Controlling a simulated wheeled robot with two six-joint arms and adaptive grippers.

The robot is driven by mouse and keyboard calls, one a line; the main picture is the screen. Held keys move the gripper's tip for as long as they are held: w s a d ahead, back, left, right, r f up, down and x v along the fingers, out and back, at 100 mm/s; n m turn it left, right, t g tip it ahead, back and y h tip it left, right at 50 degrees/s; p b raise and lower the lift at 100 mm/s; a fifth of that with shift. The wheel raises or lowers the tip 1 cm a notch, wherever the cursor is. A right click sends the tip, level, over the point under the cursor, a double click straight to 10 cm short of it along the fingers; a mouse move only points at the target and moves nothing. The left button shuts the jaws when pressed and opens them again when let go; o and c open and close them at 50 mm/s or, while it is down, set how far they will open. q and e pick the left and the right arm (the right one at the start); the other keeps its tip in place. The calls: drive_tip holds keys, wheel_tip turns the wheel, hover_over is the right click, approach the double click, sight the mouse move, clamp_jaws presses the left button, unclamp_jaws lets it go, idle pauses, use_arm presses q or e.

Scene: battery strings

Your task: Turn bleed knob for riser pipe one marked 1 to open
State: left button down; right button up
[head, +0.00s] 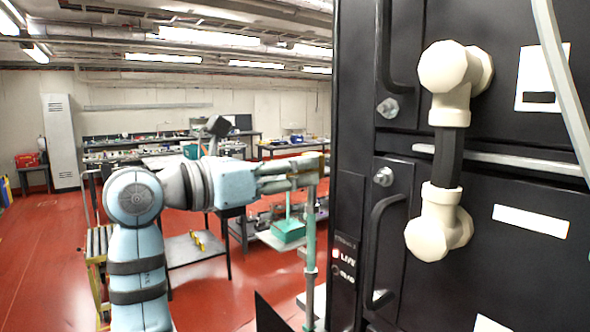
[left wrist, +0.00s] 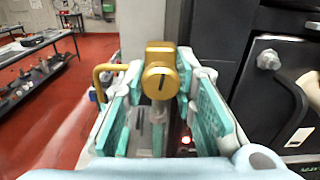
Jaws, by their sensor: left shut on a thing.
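In the left wrist view, a brass knob (left wrist: 160,80) with a round front face and a dark mark like a 1 sits between my fingers. My left gripper (left wrist: 160,100) is shut on this knob, with a teal-padded finger on each side. A bent brass handle (left wrist: 103,78) shows just left of the fingers. In the head view, my left gripper (head: 292,175) reaches right to the top of a thin greenish upright pipe (head: 311,235) beside the black cabinet. The knob is mostly hidden by the fingers there. My right gripper is not in view.
A black cabinet (head: 345,200) stands close on the right, with dark handles and cream pipe elbows (head: 440,222) sticking out. A lit red lamp (head: 336,254) is low on its edge. Benches with clutter stand behind. The red floor (head: 60,240) at left is clear.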

use_arm(q)
drive_tip(key=shift+n, duration=1)
drive_tip(key=c, duration=1.4)
unclamp_jaws()
drive_tip(key=shift+o, duration=0.5)
drive_tip(key=shift+w+a+f, duration=0.1)
drive_tip(key=shift+w+a, duration=0.1)
drive_tip(key=shift+w, duration=0.1)
